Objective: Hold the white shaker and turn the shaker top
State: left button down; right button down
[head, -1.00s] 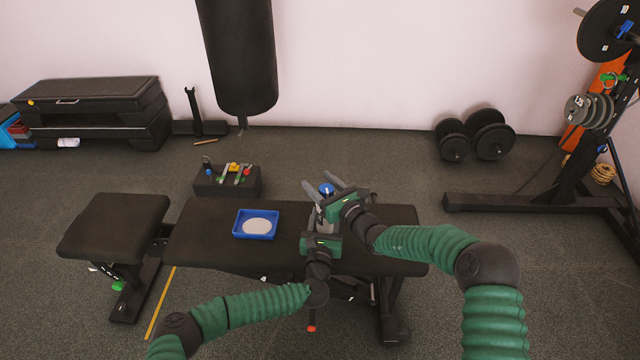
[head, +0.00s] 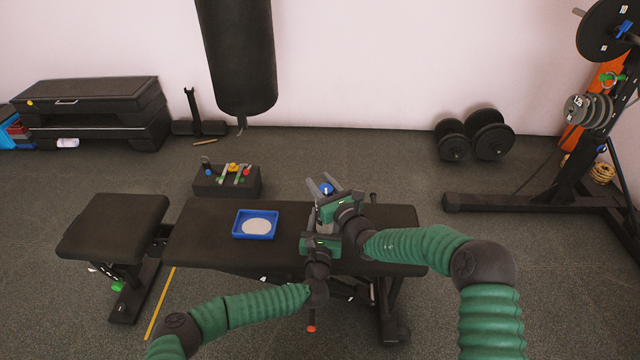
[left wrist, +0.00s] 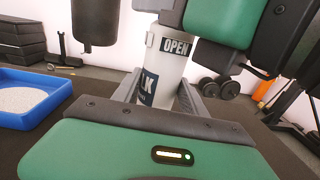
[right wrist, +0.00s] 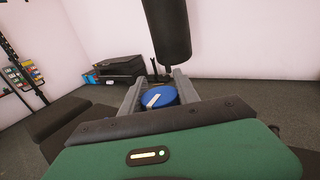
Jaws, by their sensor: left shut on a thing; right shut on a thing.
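The white shaker (left wrist: 165,72) stands upright on the bench, with dark labels reading "OPEN" and a partly hidden word. My left gripper (left wrist: 160,92) is shut on its body, one finger on each side. The blue shaker top (right wrist: 159,97) has a pale strip across it and sits between the fingers of my right gripper (right wrist: 159,92), which is shut on it from above the left one. In the head view the top (head: 326,188) shows between the right fingers.
A blue tray (head: 237,233) with a pale round patch of material lies on the black bench (head: 200,225) left of the grippers. A dark box with coloured knobs (head: 227,181) stands behind the bench. A punching bag (head: 237,60) hangs beyond. The bench between tray and grippers is clear.

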jog(key=shift+d, duration=0.1)
jog(key=c, duration=0.9)
grip_release()
jog(key=v, duration=1.2)
pick_arm(q)
jog(key=c, duration=0.6)
grip_release()
jog(key=shift+o, duration=0.2)
